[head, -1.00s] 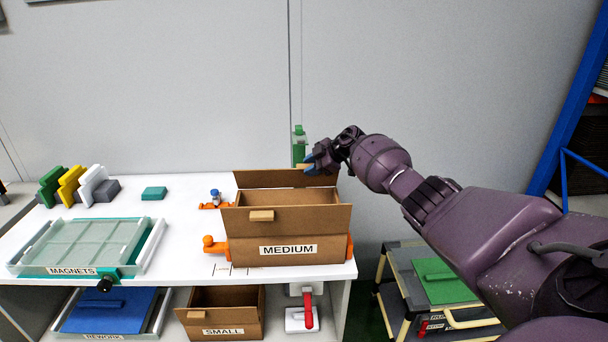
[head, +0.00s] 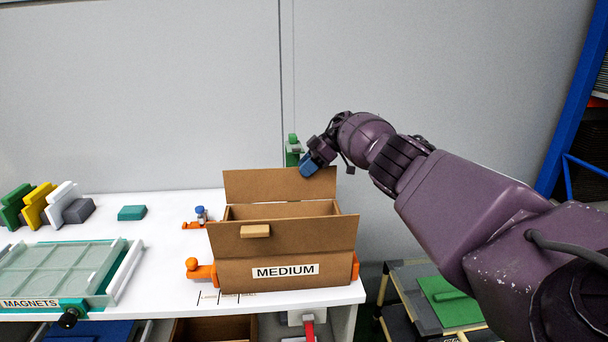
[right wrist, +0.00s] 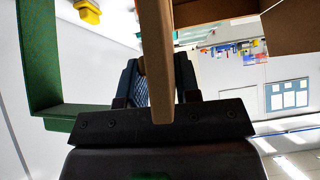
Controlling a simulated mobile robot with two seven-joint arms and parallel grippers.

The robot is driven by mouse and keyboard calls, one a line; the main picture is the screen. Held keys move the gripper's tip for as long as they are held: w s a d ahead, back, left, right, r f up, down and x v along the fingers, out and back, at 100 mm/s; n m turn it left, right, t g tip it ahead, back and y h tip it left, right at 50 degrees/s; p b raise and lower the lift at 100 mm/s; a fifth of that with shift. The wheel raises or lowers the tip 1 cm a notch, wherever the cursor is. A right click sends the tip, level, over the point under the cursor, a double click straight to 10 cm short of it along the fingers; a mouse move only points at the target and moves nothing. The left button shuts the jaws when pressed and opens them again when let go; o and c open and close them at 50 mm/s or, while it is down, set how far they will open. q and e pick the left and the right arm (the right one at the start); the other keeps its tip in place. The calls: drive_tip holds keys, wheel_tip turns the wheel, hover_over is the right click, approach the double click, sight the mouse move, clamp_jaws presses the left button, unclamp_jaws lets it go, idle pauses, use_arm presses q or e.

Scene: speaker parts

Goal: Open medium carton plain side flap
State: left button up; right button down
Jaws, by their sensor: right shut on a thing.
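The brown medium carton (head: 290,276) stands on the white table with its MEDIUM label facing me. Its front flap (head: 318,231), which bears a small tan tab (head: 256,231), leans outward over the label side. Its plain rear flap (head: 262,186) stands up at the back. My right gripper (head: 309,164) has its blue fingers at the top edge of the plain flap, near its right corner. In the right wrist view the brown board (right wrist: 156,70) runs between the fingers (right wrist: 157,82), which are shut on it. My left gripper is out of view.
Orange clamps (head: 201,271) sit beside the carton. A green fixture (head: 292,152) stands just behind the plain flap, close to my gripper. A magnets tray (head: 120,300) and several coloured blocks (head: 40,205) lie to the left. A grey wall rises behind.

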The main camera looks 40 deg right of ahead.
drive_tip(key=shift+w+f, duration=0.1)
drive_tip(key=shift+f, duration=0.35)
drive_tip(key=shift+w+d+r+g+b, duration=0.1)
drive_tip(key=shift+r+g+b, duration=0.15)
drive_tip(key=shift+b, duration=0.4)
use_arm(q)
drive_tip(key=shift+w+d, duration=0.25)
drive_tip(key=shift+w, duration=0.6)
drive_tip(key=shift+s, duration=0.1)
use_arm(e)
drive_tip(key=c, duration=0.9)
unclamp_jaws()
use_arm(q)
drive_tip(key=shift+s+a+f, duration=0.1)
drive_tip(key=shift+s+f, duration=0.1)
